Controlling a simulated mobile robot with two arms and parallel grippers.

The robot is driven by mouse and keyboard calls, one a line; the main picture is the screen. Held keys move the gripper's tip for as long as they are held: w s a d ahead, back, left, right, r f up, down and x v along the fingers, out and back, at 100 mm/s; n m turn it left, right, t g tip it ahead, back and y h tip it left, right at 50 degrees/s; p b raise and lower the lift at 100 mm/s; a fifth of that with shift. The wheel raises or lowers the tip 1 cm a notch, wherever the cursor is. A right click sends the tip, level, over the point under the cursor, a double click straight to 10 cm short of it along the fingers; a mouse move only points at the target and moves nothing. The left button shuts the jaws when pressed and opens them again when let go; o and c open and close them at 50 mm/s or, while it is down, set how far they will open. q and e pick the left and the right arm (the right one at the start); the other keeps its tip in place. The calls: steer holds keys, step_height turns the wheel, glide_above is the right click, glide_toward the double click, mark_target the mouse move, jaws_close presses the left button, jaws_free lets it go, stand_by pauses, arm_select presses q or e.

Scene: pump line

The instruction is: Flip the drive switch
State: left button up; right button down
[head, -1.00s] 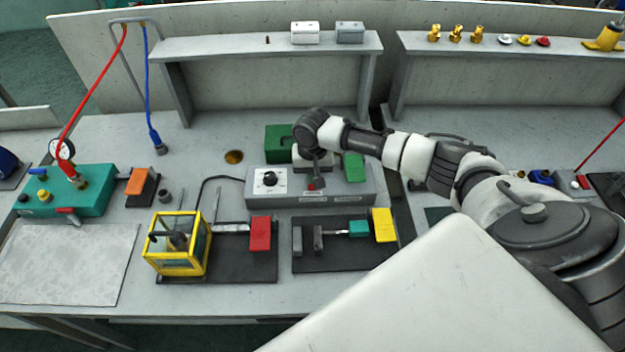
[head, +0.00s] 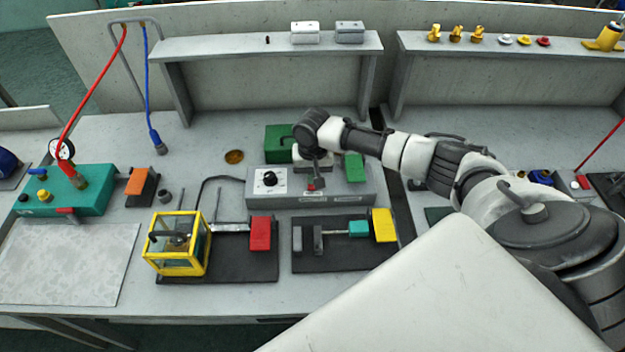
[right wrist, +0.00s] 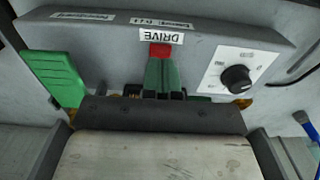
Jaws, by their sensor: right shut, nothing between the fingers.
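The grey control box (head: 350,197) stands in the middle of the bench. It carries a small red switch (head: 317,187), which sits beside the DRIVE label (right wrist: 161,36) in the right wrist view (right wrist: 160,50). My right gripper (head: 316,178) reaches down over the box from behind. Its fingers (right wrist: 162,66) are shut and empty, with the tips right at the red switch. They partly hide it, so I cannot tell which way it is thrown or whether they touch it. My left gripper is not in view.
A black knob (head: 269,178) on a white dial plate and a green paddle (head: 354,167) flank the switch. In front are a yellow-framed box (head: 177,268), a red block (head: 260,233) and a yellow block (head: 383,225). A green box (head: 278,142) stands behind.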

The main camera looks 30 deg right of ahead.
steer(key=shift+s+f+b, duration=0.1)
steer(key=shift+f+b, duration=0.5)
steer(key=shift+f, duration=0.8)
stand_by(0.9)
steer(key=shift+r+p, duration=0.75)
steer(key=shift+p, duration=0.25)
step_height(320, 180, up, 6)
steer(key=p, duration=0.6)
steer(key=shift+f, duration=0.2)
steer(key=shift+f, duration=0.1)
